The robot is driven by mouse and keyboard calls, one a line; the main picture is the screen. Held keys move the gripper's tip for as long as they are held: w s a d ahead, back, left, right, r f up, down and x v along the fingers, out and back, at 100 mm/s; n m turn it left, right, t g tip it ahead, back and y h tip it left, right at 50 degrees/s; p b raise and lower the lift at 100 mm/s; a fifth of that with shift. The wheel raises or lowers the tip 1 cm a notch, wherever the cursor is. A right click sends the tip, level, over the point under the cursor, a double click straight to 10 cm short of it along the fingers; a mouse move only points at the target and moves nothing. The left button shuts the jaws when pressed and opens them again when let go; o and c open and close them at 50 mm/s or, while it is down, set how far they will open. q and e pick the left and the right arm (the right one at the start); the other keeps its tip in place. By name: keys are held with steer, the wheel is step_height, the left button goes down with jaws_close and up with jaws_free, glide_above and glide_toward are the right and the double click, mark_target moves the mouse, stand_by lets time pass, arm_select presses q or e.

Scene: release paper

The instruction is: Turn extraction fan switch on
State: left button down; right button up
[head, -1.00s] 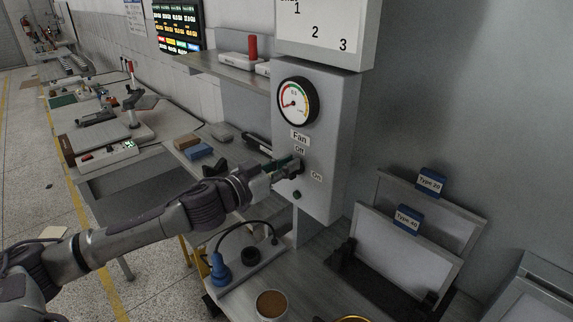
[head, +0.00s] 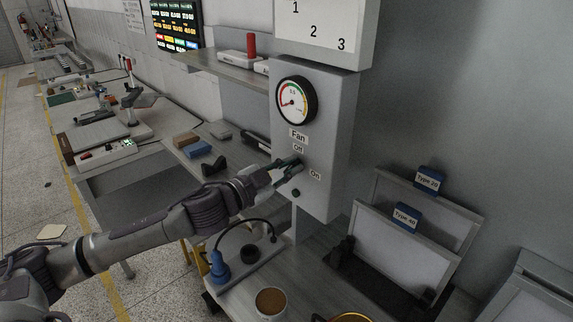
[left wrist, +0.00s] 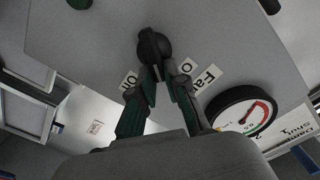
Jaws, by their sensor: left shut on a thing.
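The fan switch is a dark knob (left wrist: 153,45) on the grey control box (head: 338,130), between the "Off" label (head: 298,148) and the "On" label (head: 315,174). My left gripper (head: 293,166) reaches it from the left and largely hides the knob in the head view. In the left wrist view, the fingertips of the left gripper (left wrist: 160,72) are shut on the near part of the knob. The "On" label (left wrist: 130,79) is left of the fingers, and the "Fan" label (left wrist: 207,78) is to the right. My right gripper is not in view.
A pressure gauge (head: 296,100) sits above the switch, and a small dark button (head: 296,193) below it. A blue plug (head: 219,266) with a cable and a brown-filled cup (head: 270,302) stand on the bench below. Framed panels (head: 400,250) lean at the right.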

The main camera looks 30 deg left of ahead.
arm_select(q)
steer(key=m, duration=0.7)
steer(key=f+m, duration=0.1)
steer(key=m, duration=0.2)
steer(key=shift+d+f+m, duration=0.1)
steer(key=shift+d+m, duration=0.15)
steer(key=shift+m, duration=0.05)
stand_by(0.4)
